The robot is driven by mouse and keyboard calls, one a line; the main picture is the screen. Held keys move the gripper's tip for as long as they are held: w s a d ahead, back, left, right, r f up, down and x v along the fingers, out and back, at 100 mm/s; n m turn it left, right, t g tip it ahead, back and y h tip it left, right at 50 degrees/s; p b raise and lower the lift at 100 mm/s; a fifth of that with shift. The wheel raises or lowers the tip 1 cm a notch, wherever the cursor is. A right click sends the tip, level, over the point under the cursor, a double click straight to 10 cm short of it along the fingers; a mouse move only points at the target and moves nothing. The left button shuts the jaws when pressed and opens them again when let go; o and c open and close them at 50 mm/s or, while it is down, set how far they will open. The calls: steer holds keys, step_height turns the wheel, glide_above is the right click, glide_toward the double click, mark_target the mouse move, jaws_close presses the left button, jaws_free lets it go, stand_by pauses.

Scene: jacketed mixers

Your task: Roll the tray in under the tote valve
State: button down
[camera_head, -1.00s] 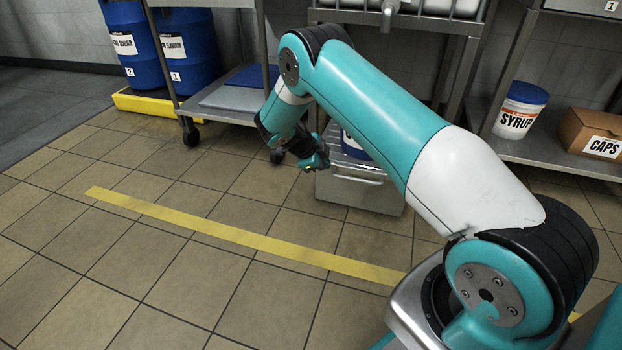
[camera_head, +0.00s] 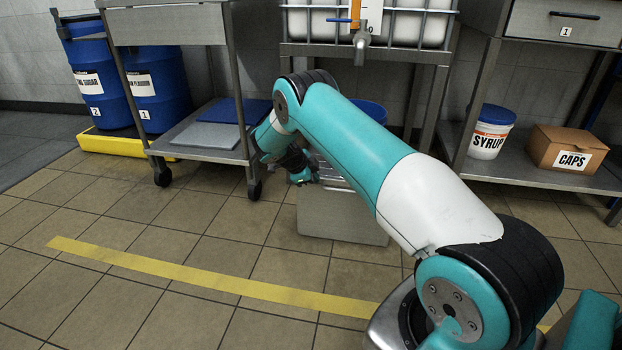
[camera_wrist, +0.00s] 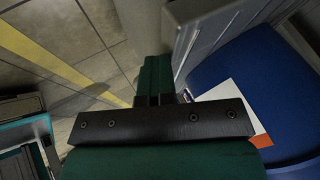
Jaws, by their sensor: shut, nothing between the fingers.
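The tote valve (camera_head: 361,45) hangs at the front of the white caged tote (camera_head: 410,28), high on its stand. Below it on the floor is a low grey metal box (camera_head: 342,215), which I take for the tray; I cannot tell how far under the stand it reaches. A blue-lidded bucket (camera_head: 371,110) shows behind my arm, seemingly on the box.
A wheeled steel cart (camera_head: 205,165) stands close left of my gripper. Blue drums (camera_head: 155,85) sit on a yellow pallet farther left. A shelf (camera_head: 520,170) with a syrup bucket (camera_head: 490,132) and caps box (camera_head: 567,148) is right. Floor around the yellow line (camera_head: 200,282) is clear.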

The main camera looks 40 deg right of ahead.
steer(key=shift+w+d+r, duration=0.1)
steer(key=shift+w+d, duration=0.1)
steer(key=shift+d, duration=0.05)
steer(key=s+a+r+p, duration=0.2)
steer(key=a+r+p, duration=0.5)
steer(key=a, duration=0.2)
steer(key=shift+s+a+r, duration=0.35)
steer(key=shift+s+r, duration=0.05)
